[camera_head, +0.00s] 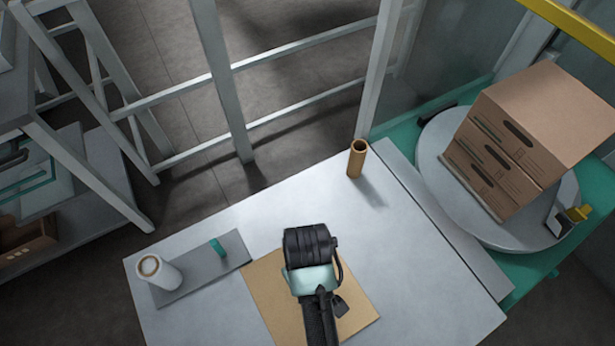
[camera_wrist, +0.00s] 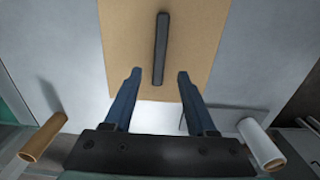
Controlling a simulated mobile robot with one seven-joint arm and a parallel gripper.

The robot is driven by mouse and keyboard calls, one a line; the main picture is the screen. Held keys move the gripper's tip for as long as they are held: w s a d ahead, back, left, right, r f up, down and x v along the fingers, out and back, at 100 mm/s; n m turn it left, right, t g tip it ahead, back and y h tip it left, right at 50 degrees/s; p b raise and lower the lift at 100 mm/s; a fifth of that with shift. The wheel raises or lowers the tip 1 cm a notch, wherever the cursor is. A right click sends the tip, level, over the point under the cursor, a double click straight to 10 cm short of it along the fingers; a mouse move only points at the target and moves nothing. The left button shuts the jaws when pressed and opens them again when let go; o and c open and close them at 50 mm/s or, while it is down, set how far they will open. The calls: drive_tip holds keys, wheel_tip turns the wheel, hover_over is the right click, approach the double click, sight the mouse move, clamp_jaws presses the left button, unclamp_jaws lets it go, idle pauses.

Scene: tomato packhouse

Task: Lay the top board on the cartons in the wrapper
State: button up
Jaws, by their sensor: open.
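The top board (camera_head: 262,285) is a flat tan sheet lying on the pale table, partly hidden by my arm in the head view. In the wrist view the board (camera_wrist: 125,35) carries a dark raised bar (camera_wrist: 161,45) along its middle. My gripper (camera_wrist: 159,75) is open and empty over the board. The bar's near end shows between its fingertips; I cannot tell the height gap. The brown cartons (camera_head: 495,165) are stacked on the round grey turntable (camera_head: 440,190) of the wrapper, at right in the head view.
A brown tube (camera_head: 357,158) stands near the table's far right edge. A white roll (camera_head: 165,278) stands on a grey plate (camera_head: 200,278) with a teal piece (camera_head: 217,249) at left. A yellow bar (camera_head: 575,25) crosses above the cartons. The table between board and turntable is clear.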

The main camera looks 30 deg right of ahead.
wheel_tip(320, 180, up, 3)
drive_tip(key=shift+f, duration=0.1)
drive_tip(key=shift+w, duration=0.1)
